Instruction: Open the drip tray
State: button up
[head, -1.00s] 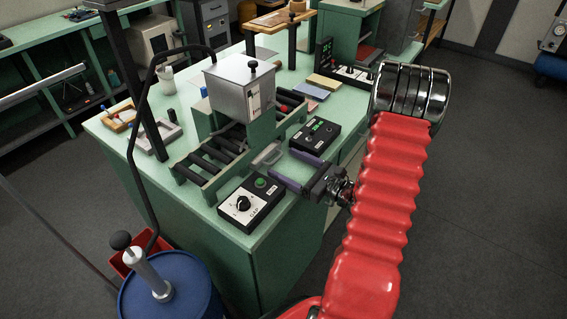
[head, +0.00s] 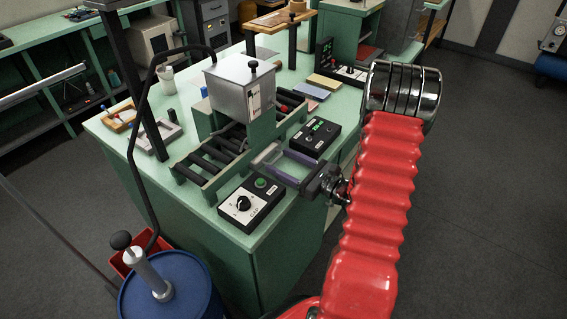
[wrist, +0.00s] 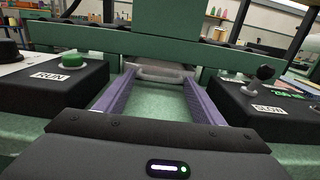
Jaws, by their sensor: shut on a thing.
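The drip tray's pale grey handle (head: 266,153) is at the near side of the green roller frame, below the metal box. In the wrist view the handle (wrist: 160,73) lies crosswise between my fingertips, with the grey tray front just behind it. My gripper (head: 273,160) reaches in from the right, its two long purple fingers spread along the handle's width and shut on its ends. The fingertips (wrist: 159,76) also show in the wrist view. The tray's body is mostly hidden under the green frame, and it looks pushed in.
A black RUN box with a green button (head: 250,203) stands close on one side of my fingers, and a second black box (head: 316,136) on the other. A green crossbar (wrist: 120,40) runs above the handle. A blue drum (head: 172,290) stands at the front left; floor is clear at right.

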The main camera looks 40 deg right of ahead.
jog(key=c, duration=0.6)
jog(key=v, duration=1)
jog(key=shift+s+d, duration=0.15)
jog(key=shift+s, duration=0.05)
jog(key=o, duration=1.5)
jog(key=shift+s, duration=0.1)
jog(key=v, duration=1.3)
jog(key=shift+s, duration=0.3)
jog(key=shift+d+f, duration=0.15)
jog(key=shift+f, duration=0.05)
